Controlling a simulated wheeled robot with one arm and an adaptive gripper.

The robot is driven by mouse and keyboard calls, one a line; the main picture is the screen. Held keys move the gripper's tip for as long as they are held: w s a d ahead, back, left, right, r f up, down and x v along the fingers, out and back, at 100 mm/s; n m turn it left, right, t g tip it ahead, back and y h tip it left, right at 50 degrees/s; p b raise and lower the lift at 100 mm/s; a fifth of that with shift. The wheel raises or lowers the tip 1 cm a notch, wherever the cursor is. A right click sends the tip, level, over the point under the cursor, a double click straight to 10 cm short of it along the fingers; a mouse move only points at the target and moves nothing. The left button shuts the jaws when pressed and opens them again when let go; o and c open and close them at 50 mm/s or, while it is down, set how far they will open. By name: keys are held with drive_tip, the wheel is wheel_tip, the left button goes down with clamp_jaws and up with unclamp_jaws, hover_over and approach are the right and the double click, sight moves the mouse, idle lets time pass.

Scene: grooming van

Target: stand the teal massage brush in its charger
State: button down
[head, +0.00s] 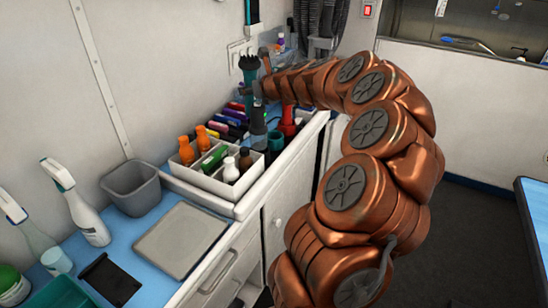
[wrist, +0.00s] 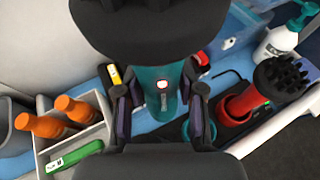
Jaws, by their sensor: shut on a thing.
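The teal massage brush (head: 249,78) stands about upright in the head view, black bristle head up. My gripper (head: 258,98) is shut on its body. In the wrist view the teal handle (wrist: 162,80) shows between the fingers of my gripper (wrist: 161,118), and the black head fills the top. A teal cup-shaped charger (head: 276,141) stands on the counter, low and right of the brush in the head view. In the wrist view part of a teal rim (wrist: 206,140) shows beside the right finger. The brush's lower end is not clearly visible.
A red brush (wrist: 281,84) stands in a red cup (wrist: 237,106) close to the teal charger. A white divided caddy (head: 229,186) holds several bottles. Coloured items (head: 230,117) line the wall. A grey bin (head: 132,188) stands at left.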

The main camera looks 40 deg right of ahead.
drive_tip(key=s+d+f+h+b, duration=0.1)
drive_tip(key=s+d+f+b, duration=0.25)
drive_tip(key=d, duration=0.35)
drive_tip(key=shift+m, duration=0.4)
drive_tip(key=shift+w+a+f+b, duration=0.1)
drive_tip(key=shift+f+b, duration=0.45)
drive_tip(key=shift+f, duration=1.75)
drive_tip(key=shift+a+f+b, duration=0.1)
drive_tip(key=shift+f+b, duration=0.4)
drive_tip(key=shift+f, duration=1.75)
drive_tip(key=shift+f, duration=0.1)
drive_tip(key=c, duration=0.7)
unclamp_jaws()
drive_tip(key=shift+s+r, duration=0.35)
drive_tip(key=shift+s, duration=0.2)
drive_tip(key=v, duration=1)
drive_tip(key=shift+s+a+r, duration=0.1)
drive_tip(key=shift+s+a, duration=0.2)
